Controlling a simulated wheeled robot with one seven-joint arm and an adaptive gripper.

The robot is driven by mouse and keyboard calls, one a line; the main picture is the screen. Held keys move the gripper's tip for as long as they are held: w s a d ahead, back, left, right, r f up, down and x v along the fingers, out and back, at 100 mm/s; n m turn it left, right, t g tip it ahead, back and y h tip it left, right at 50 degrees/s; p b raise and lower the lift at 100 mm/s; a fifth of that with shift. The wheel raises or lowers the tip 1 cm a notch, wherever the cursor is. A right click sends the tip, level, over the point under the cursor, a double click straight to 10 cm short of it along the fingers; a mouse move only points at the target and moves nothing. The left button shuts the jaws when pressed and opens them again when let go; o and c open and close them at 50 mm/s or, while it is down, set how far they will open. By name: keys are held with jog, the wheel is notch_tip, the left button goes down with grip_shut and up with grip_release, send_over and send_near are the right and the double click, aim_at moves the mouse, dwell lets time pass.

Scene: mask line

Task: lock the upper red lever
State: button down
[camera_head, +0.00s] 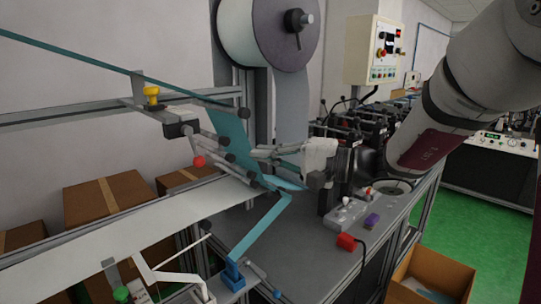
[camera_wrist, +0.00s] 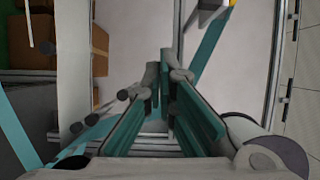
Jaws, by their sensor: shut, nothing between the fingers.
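The red ball knob (camera_head: 199,161) of a lever hangs at the lower left end of a group of grey rollers (camera_head: 228,148) on the machine frame. Its lever arm is hard to make out, so I cannot tell how it is set. My gripper (camera_head: 253,152) is to the right of the knob and apart from it, its fingers pointing left towards the teal strip and rollers. In the wrist view my gripper (camera_wrist: 163,72) has its fingertips together with nothing held. The red knob cannot be made out in the wrist view.
A teal strip (camera_head: 236,140) runs down through the rollers close to my fingers. A yellow knob (camera_head: 152,92) sits on the rail above. A large white reel (camera_head: 255,30) hangs behind. A white web (camera_head: 130,235) crosses the lower left. Cardboard boxes (camera_head: 108,205) stand by the wall.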

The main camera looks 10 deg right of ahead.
aim_at(193, 147)
jog(key=a+p, duration=0.2)
jog(key=a, duration=0.6)
jog(key=shift+a, duration=0.15)
jog(key=shift+w+f, duration=0.1)
jog(key=shift+w, duration=0.05)
jog(key=m, duration=0.1)
jog(key=s+a+f+m+y+b, duration=0.1)
jog(key=shift+a+f+m+t, duration=0.2)
jog(key=shift+a+m+t, duration=0.1)
jog(key=shift+m, duration=0.1)
jog(key=shift+d, duration=0.1)
